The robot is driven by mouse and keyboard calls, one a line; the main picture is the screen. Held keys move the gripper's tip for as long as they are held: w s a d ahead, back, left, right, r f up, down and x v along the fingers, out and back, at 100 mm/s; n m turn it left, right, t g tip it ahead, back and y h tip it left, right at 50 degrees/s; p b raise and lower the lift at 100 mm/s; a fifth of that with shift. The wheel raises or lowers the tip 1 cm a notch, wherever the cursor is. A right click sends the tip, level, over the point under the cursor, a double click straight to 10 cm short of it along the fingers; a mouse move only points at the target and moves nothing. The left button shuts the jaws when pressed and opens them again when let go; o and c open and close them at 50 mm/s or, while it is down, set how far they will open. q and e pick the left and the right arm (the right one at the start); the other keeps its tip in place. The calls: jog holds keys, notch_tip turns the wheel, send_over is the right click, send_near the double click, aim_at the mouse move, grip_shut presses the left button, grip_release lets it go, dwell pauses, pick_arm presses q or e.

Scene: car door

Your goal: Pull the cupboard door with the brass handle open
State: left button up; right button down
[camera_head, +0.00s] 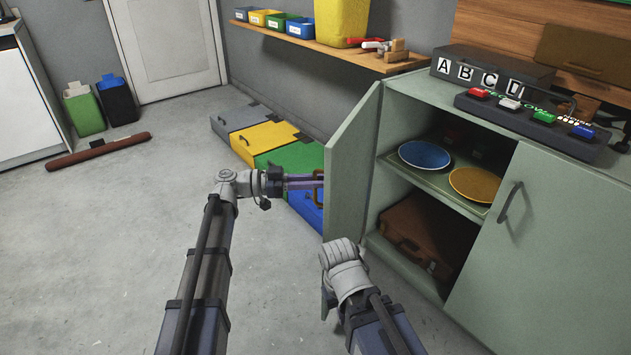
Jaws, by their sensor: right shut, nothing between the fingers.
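The cupboard (542,230) is pale green, at the right. Its left door (352,172) stands swung wide open, its outer face turned left. The brass handle (319,188) shows as a small brownish loop on that outer face, partly covered. My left gripper (303,182) reaches right to the door at the handle. Its fingertips overlap the handle, and I cannot tell whether they grip it. My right gripper (327,301) is low in front of the open cupboard, mostly hidden behind its own wrist. It is shut and empty, apart from the door.
Inside the cupboard are a blue plate (425,155), a yellow plate (475,184) and a brown case (430,232). The right door with a dark handle (510,201) is closed. Coloured boxes (262,140) stand behind the open door.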

pick_arm(q)
jog(key=o, duration=0.3)
jog(key=a, duration=0.7)
jog(key=shift+s+a, duration=0.25)
jog(key=shift+a, duration=0.15)
